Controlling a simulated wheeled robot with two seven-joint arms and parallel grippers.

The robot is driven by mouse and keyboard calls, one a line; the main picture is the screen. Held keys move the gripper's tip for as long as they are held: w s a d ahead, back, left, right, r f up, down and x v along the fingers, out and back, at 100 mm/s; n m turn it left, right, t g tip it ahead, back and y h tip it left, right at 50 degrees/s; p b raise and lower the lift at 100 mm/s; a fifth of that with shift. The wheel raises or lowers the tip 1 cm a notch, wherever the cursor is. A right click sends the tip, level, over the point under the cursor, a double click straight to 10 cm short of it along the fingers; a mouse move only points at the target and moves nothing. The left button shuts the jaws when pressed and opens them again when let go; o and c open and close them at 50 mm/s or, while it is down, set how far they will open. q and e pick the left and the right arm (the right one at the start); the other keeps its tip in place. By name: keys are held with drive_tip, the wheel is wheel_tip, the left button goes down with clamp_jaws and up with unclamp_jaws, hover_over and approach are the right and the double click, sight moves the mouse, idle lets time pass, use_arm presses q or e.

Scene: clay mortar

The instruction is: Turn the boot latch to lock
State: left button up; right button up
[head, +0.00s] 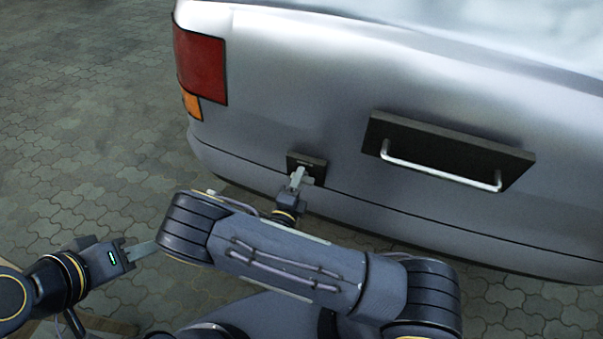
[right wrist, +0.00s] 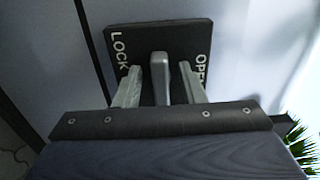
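The boot latch is a grey knob (right wrist: 160,78) on a dark square plate (right wrist: 205,42) with LOCK lettered on the left and OPEN on the right. The knob points between the two words. My right gripper (right wrist: 160,66) is open, with one finger on each side of the knob and a visible gap at both sides. In the head view the latch plate (head: 320,167) is on the car's rear, and my right gripper (head: 299,172) is in front of it, hiding the knob. My left gripper (head: 148,248) is away from the car at lower left; its finger opening cannot be made out.
The silver car's rear (head: 290,85) fills the right side, with a red tail light (head: 200,65). A dark panel with a metal bar handle (head: 440,172) sits right of the latch. The paved ground (head: 80,120) at left is clear.

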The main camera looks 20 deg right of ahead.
drive_tip(key=v, duration=0.5)
drive_tip(key=shift+s+a, duration=0.1)
drive_tip(key=shift+s, duration=0.1)
drive_tip(key=s+d+r+m+g+y, duration=0.4)
drive_tip(key=s+d+r+m+g, duration=0.3)
drive_tip(key=m, duration=1)
drive_tip(key=s+d+r+m+g+y, duration=0.5)
drive_tip(key=r+m+g, duration=0.4)
drive_tip(key=m, duration=0.8)
drive_tip(key=s+r+m+t+y+p, duration=0.2)
drive_tip(key=r+m+p, duration=0.5)
drive_tip(key=r, duration=0.4)
drive_tip(key=s+r+m+t+y+p, duration=0.2)
drive_tip(key=r+m+p, duration=0.4)
drive_tip(key=r, duration=0.5)
drive_tip(key=s+m+t, duration=0.1)
drive_tip(key=m+t, duration=0.1)
drive_tip(key=shift+t+y+p, duration=0.3)
drive_tip(key=shift+y+p, duration=0.1)
drive_tip(key=shift+a+r, duration=0.1)
